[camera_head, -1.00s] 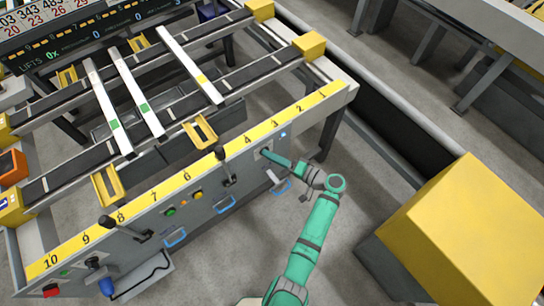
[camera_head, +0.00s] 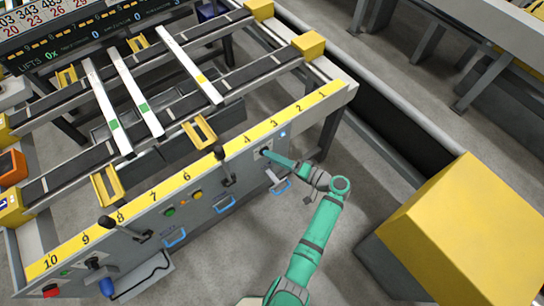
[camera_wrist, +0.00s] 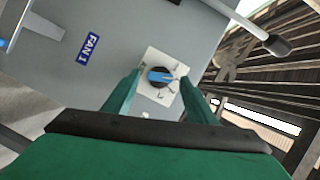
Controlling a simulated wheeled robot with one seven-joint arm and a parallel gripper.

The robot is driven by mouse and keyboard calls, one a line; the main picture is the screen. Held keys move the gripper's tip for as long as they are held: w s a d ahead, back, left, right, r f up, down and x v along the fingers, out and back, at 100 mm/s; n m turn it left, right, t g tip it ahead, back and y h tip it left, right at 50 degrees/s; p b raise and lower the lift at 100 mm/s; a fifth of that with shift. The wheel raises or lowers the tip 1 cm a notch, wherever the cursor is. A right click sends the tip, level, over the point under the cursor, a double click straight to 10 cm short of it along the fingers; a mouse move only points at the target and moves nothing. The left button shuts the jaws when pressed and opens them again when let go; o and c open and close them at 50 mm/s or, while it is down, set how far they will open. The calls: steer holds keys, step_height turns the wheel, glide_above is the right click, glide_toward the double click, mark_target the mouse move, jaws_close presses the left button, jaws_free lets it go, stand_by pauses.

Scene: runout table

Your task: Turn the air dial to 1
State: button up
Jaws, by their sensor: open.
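The air dial (camera_wrist: 160,76) shows in the wrist view as a round black knob with a blue grip bar, on a white square plate (camera_wrist: 145,104) fixed to the grey panel. The marks on the plate are too small to read. My gripper (camera_wrist: 160,88) is open, with one green finger on each side of the dial; I cannot tell whether either finger touches it. In the head view my gripper (camera_head: 270,155) points at the panel below the numbers 3 and 4, and it hides most of the dial there.
A blue "FAN 1" label (camera_wrist: 88,49) is beside the dial plate. A lever with a black knob (camera_wrist: 277,45) juts out nearby. A large yellow block (camera_head: 465,225) stands at right.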

steer(key=v, duration=0.9)
steer(key=s+a+f+m+h, duration=0.2)
steer(key=s+a+f+h, duration=0.2)
steer(key=f, duration=0.5)
steer(key=s+a+f+h, duration=0.1)
steer(key=s+f+h, duration=0.25)
steer(key=s, duration=0.45)
steer(key=s+f+h, duration=0.3)
steer(key=s+h, duration=0.1)
steer(key=s, duration=0.4)
steer(key=s+a+r+n+t, duration=0.1)
steer(key=s+r, duration=0.3)
steer(key=r, duration=0.5)
steer(key=s+a+r+n+t+h, duration=0.1)
steer(key=s+r+n+t, duration=0.1)
steer(key=r, duration=0.8)
steer(key=s+a+r+n+t+h, duration=0.1)
steer(key=s+a+r+t, duration=0.1)
steer(key=s+r, duration=0.4)
step_height(320, 180, up, 4)
steer(key=shift+r+n+t, duration=0.1)
steer(key=shift+n+t, duration=0.3)
steer(key=shift+t, duration=0.3)
steer(key=shift+a, duration=0.15)
